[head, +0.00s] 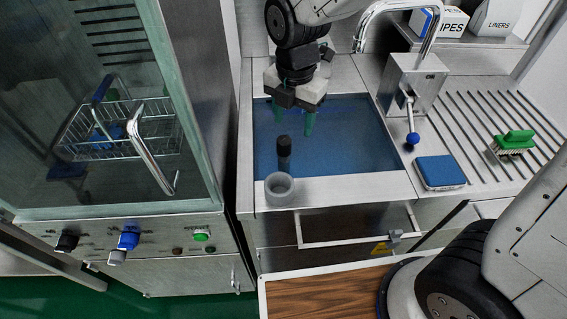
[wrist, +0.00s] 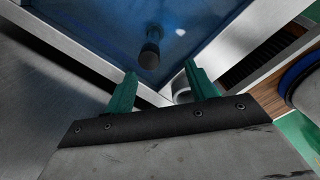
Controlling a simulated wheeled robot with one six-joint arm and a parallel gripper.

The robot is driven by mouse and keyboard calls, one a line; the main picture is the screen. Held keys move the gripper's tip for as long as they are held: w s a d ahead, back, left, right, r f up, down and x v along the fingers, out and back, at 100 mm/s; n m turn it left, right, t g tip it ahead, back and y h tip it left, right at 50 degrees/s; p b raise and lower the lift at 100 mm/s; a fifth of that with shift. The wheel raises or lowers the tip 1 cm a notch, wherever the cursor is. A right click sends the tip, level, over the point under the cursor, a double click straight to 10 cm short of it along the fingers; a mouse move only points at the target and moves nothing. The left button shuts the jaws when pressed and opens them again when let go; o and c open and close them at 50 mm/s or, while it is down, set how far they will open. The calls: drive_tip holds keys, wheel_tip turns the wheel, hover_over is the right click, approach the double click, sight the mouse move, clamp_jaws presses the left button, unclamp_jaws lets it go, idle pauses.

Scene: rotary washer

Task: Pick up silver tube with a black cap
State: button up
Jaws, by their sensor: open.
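The tube (head: 285,163) with its black cap (head: 284,142) looks dark and stands roughly upright near the front edge of the blue sink area. In the wrist view the black cap (wrist: 149,58) shows end-on, beyond the fingertips and between their lines. My gripper (head: 294,122) has green fingers, spread apart and empty, above and behind the tube in the head view. The fingers also show in the wrist view (wrist: 160,70). The gripper and tube are apart. The tube's lower end is hard to make out.
A grey round cup (head: 279,192) stands on the sink's front rim, close to the tube. A glass-fronted washer (head: 120,215) stands left.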

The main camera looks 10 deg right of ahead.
sight(284, 149)
drive_tip(key=a+f+n, duration=0.2)
drive_tip(key=f+n, duration=0.1)
drive_tip(key=shift+w+a+f, duration=0.15)
drive_tip(key=shift+w+a, duration=0.15)
drive_tip(key=shift+a, duration=0.1)
drive_tip(key=f, duration=0.4)
drive_tip(key=d+f, duration=0.1)
drive_tip(key=f, duration=0.2)
drive_tip(key=shift+w, duration=0.1)
clamp_jaws()
wheel_tip(284, 149, up, 17)
idle(1.3)
idle(0.3)
